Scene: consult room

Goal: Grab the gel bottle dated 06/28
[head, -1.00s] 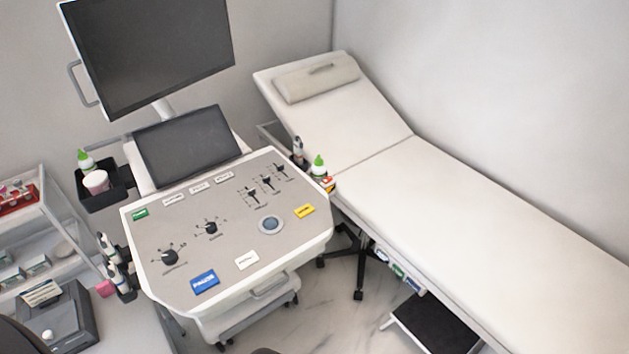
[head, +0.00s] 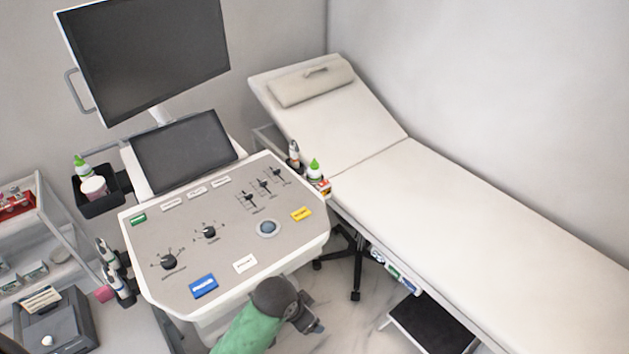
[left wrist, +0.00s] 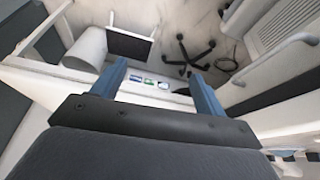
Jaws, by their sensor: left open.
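One white gel bottle with a green cap (head: 82,167) stands in a black tray (head: 100,205) at the left of the ultrasound console. Another green-capped bottle (head: 314,169) stands at the console's right edge, beside the bed. The dates on both are too small to read. My left gripper (head: 319,328) is low in front of the console, well apart from both bottles. In the left wrist view its two blue fingers (left wrist: 158,78) are spread with nothing between them; no bottle is clear there. My right gripper is out of view.
The console (head: 222,235) carries knobs, sliders and labelled buttons, with a monitor (head: 150,55) above. Probes (head: 114,275) hang at its left side and another (head: 294,153) at its right. The exam bed (head: 470,220) fills the right; a black step (head: 430,325) sits below it.

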